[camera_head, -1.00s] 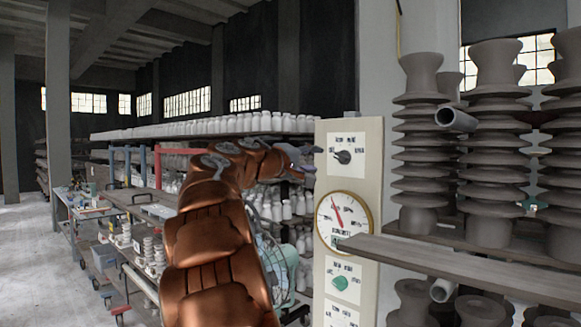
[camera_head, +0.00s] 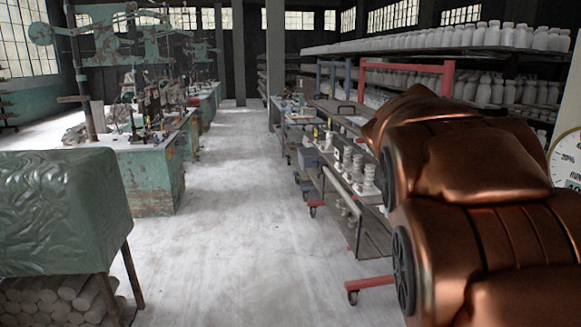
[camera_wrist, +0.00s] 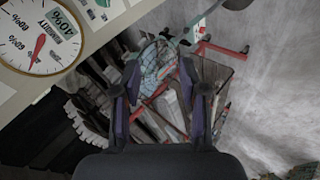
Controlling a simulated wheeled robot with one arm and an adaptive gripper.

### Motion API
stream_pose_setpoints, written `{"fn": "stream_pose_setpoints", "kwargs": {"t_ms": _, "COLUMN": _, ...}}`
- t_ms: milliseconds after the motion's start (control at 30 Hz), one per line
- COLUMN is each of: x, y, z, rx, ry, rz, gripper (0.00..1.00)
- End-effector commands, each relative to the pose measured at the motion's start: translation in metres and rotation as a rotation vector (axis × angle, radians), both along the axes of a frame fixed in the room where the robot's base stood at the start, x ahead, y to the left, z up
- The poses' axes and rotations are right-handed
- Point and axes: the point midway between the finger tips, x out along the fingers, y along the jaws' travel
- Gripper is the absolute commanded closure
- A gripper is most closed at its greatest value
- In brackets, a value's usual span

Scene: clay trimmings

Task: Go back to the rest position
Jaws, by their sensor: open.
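My gripper (camera_wrist: 160,78) shows in the wrist view with its two dark purple fingers apart and nothing held between them. It points down past the panel toward the carts and floor. In the head view my copper-coloured arm fills the right side, and my gripper is hidden or out of that view. The cream panel with the round humidity gauge (camera_wrist: 33,43) is at the upper left of the wrist view, apart from the fingers. The gauge (camera_head: 567,160) is cut off at the head view's right edge.
A wheeled cart (camera_head: 352,215) with white stacked parts stands left of my arm. Shelves of white bottles (camera_head: 450,38) are behind it. A green covered bin (camera_head: 65,210) is at lower left. A green workbench (camera_head: 150,180) stands beyond. The aisle floor (camera_head: 235,235) is clear.

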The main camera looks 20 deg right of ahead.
Motion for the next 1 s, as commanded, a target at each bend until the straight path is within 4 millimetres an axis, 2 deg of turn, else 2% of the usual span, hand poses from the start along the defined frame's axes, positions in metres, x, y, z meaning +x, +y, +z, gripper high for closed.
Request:
{"fn": "stream_pose_setpoints", "kwargs": {"t_ms": 33, "x": -0.002, "y": 0.025, "z": -0.020, "rx": 0.061, "ry": 0.008, "rz": 0.026, "gripper": 0.57}}
{"fn": "stream_pose_setpoints", "kwargs": {"t_ms": 200, "x": -0.019, "y": 0.106, "z": -0.085, "rx": 0.266, "ry": 0.047, "rz": 0.094, "gripper": 0.57}}
{"fn": "stream_pose_setpoints", "kwargs": {"t_ms": 267, "x": -0.029, "y": 0.135, "z": -0.106, "rx": 0.336, "ry": 0.065, "rz": 0.116, "gripper": 0.57}}
{"fn": "stream_pose_setpoints", "kwargs": {"t_ms": 400, "x": -0.061, "y": 0.203, "z": -0.151, "rx": 0.498, "ry": 0.128, "rz": 0.165, "gripper": 0.57}}
{"fn": "stream_pose_setpoints", "kwargs": {"t_ms": 600, "x": -0.119, "y": 0.289, "z": -0.199, "rx": 0.700, "ry": 0.232, "rz": 0.224, "gripper": 0.57}}
{"fn": "stream_pose_setpoints", "kwargs": {"t_ms": 700, "x": -0.144, "y": 0.318, "z": -0.213, "rx": 0.771, "ry": 0.278, "rz": 0.241, "gripper": 0.57}}
{"fn": "stream_pose_setpoints", "kwargs": {"t_ms": 800, "x": -0.163, "y": 0.337, "z": -0.223, "rx": 0.817, "ry": 0.314, "rz": 0.250, "gripper": 0.57}}
{"fn": "stream_pose_setpoints", "kwargs": {"t_ms": 1000, "x": -0.174, "y": 0.348, "z": -0.227, "rx": 0.844, "ry": 0.333, "rz": 0.255, "gripper": 0.57}}
